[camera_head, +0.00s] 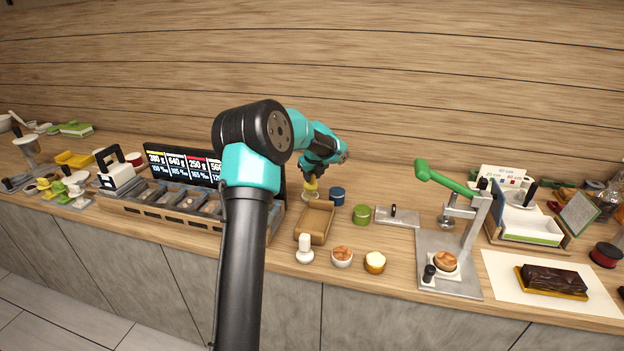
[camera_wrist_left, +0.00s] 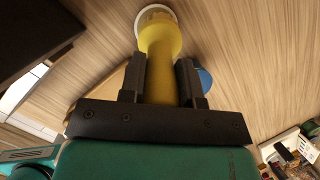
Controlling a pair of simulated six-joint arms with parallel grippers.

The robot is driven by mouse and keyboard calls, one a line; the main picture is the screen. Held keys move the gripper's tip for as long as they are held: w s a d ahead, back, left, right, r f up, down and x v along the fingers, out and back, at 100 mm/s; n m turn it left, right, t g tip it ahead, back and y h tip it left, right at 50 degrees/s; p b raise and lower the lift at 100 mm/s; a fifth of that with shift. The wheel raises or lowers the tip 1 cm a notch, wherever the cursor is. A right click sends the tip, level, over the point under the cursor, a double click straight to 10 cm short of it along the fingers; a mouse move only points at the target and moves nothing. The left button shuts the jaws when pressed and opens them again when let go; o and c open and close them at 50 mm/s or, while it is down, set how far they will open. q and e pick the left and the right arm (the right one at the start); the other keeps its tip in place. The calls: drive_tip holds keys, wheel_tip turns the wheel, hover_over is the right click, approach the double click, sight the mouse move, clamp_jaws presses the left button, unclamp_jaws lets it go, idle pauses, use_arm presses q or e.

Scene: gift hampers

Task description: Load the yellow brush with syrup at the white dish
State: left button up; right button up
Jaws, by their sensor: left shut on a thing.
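My left gripper (camera_head: 311,178) is shut on the yellow brush (camera_head: 310,187) and holds it upright, head down, behind the brown tray. In the left wrist view the brush (camera_wrist_left: 160,55) runs between the two fingers (camera_wrist_left: 160,82). The white dish (camera_head: 311,196) is under the brush head; its pale rim also shows around the brush's end in the left wrist view (camera_wrist_left: 142,17). I cannot tell whether the bristles touch the syrup, as the dish's inside is mostly hidden. My right gripper is in neither view.
A brown tray (camera_head: 303,235) stands just in front of the dish. A blue tin (camera_head: 337,196) and a green tin (camera_head: 362,215) stand to the right. A compartment box (camera_head: 160,219) lies left, partly behind my arm. A press with a green handle (camera_head: 450,183) stands further right.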

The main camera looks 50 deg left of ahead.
use_arm(q)
drive_tip(key=shift+r, duration=2.6)
drive_tip(key=shift+d, duration=0.1)
